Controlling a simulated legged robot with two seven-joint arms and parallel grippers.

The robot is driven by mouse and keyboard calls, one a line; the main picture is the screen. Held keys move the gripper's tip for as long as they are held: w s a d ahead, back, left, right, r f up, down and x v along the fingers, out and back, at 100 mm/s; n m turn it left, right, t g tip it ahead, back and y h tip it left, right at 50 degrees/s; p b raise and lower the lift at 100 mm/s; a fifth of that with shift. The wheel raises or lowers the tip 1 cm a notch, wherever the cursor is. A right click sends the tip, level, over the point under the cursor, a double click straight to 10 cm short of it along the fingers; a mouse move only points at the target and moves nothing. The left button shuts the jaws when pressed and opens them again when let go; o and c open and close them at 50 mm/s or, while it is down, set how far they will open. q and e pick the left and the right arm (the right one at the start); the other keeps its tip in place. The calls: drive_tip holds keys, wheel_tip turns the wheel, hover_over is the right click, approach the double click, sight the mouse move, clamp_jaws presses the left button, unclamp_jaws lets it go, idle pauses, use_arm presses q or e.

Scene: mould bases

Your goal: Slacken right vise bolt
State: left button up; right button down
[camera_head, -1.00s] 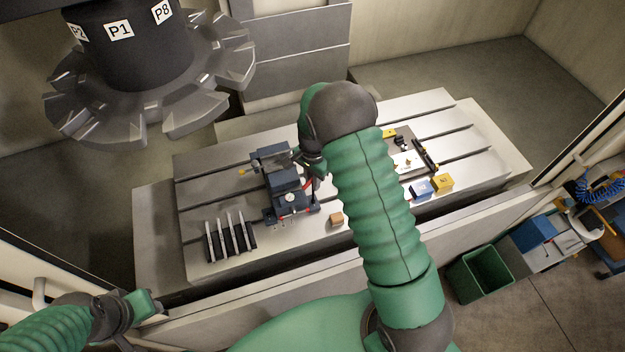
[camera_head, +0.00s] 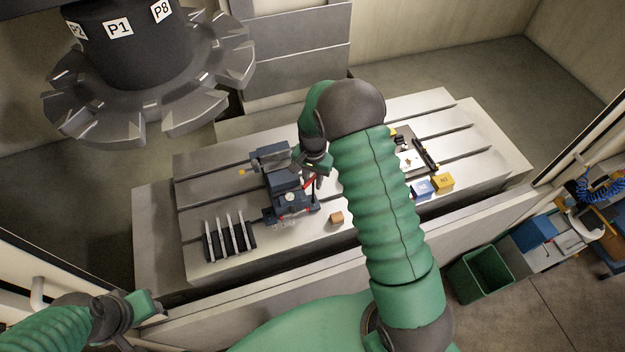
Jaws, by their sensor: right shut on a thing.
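A dark blue-grey vise (camera_head: 287,182) stands on the slotted metal table, left of its middle. A round pale dial or knob shows on its front part. My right gripper (camera_head: 314,172) is at the vise's right side, small and partly hidden by my own wrist. It is shut on a slim red tool (camera_head: 309,183), which slants beside the vise's right end. Whether the tool touches the bolt cannot be seen; the bolt itself is too small to tell. My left gripper (camera_head: 128,336) is low at the left edge, away from the table, its fingers mostly cut off.
A toothed tool carousel (camera_head: 130,95) hangs at upper left. A green bin (camera_head: 480,274) stands at right.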

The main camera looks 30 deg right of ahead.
drive_tip(key=shift+f+n, duration=0.1)
drive_tip(key=shift+n, duration=0.8)
drive_tip(key=n, duration=0.4)
drive_tip(key=shift+s, duration=0.15)
drive_tip(key=shift+n, duration=2.5)
drive_tip(key=shift+n, duration=0.4)
drive_tip(key=shift+d+r+p, duration=0.1)
drive_tip(key=shift+r+p, duration=0.7)
drive_tip(key=shift+r, duration=0.25)
drive_tip(key=shift+r+p, duration=0.75)
drive_tip(key=shift+r, duration=0.3)
